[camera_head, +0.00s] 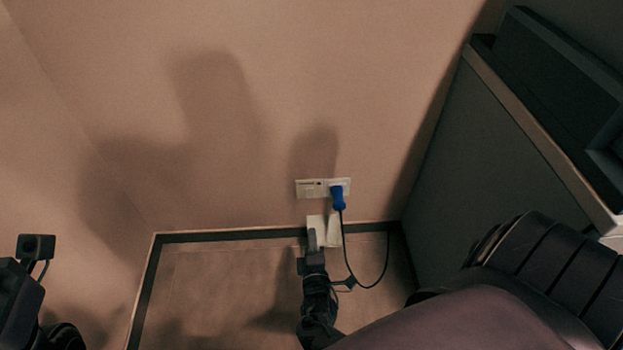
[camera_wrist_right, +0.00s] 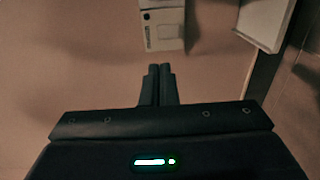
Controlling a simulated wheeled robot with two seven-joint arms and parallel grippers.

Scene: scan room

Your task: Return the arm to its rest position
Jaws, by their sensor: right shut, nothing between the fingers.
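My right gripper (camera_head: 314,240) shows in the lower middle of the head view, low in front of the wall. In the right wrist view its two dark fingers (camera_wrist_right: 160,72) are together, with nothing between them. A white wall socket panel (camera_head: 311,188) is above it in the head view. A blue plug (camera_head: 338,198) sits at the panel's right part, and a black cable (camera_head: 347,255) hangs from it in a loop.
A pale, flat object (camera_head: 333,232) is beside and behind the right gripper; I cannot tell what it is. A dark grey cabinet (camera_head: 490,165) stands at the right. A dark skirting strip (camera_head: 230,235) runs along the wall's foot. The floor left of my right arm looks clear.

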